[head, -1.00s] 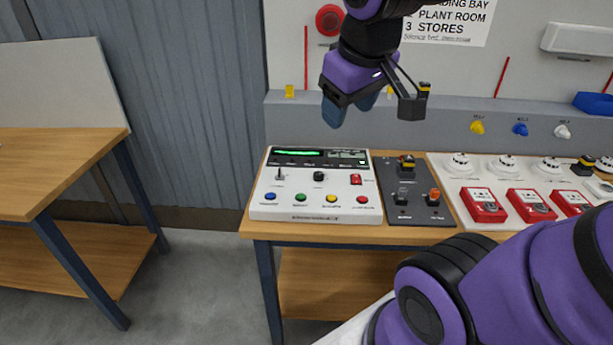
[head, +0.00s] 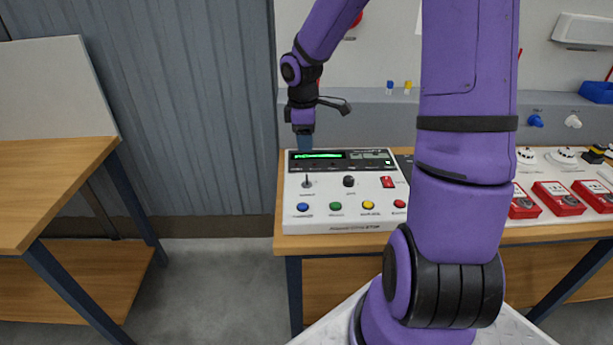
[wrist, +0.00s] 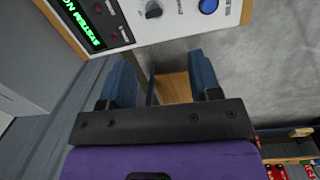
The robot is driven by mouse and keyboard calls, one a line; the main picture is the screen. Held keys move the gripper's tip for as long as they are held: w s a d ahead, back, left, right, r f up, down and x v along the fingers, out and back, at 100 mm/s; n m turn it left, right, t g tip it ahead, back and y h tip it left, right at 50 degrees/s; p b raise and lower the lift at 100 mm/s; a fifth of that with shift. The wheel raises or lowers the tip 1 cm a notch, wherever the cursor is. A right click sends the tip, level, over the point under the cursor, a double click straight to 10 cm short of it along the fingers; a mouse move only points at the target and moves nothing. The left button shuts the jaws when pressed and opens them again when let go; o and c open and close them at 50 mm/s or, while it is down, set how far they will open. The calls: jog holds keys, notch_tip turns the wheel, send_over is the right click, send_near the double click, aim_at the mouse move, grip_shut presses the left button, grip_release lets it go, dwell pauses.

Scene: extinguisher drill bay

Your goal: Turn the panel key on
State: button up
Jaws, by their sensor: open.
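The white control panel (head: 345,226) sits on the wooden bench, with a lit green display and several coloured buttons. A small dark upright key-like switch (head: 307,181) stands at its left, above the blue button (head: 302,207). In the wrist view a dark knob (wrist: 153,10) shows at the top edge, between the display (wrist: 82,20) and the blue button (wrist: 208,6). My gripper (head: 304,143) is above the panel's back left corner. In the wrist view its blue fingers (wrist: 163,80) are apart with nothing between them. The key's exact turn is too small to tell.
A black round knob (head: 349,181) and a red switch (head: 388,182) are close to the right on the panel. Red boxes (head: 558,198) and white detectors stand farther right. My arm hides the bench middle. Another wooden table (head: 50,190) stands left, with clear floor between.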

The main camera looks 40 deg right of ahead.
aim_at(307, 180)
jog(key=shift+n+y, duration=0.4)
jog(key=shift+n, duration=0.2)
jog(key=f, duration=0.5)
jog(key=w+d+f, duration=0.1)
jog(key=f, duration=0.8)
jog(key=shift+w+d+f, duration=0.25)
jog(key=shift+f, duration=0.05)
jog(key=c, duration=0.9)
jog(key=shift+m, duration=0.3)
jog(key=m, duration=0.5)
jog(key=shift+m, duration=0.3)
jog(key=m, duration=0.5)
jog(key=shift+m, duration=0.3)
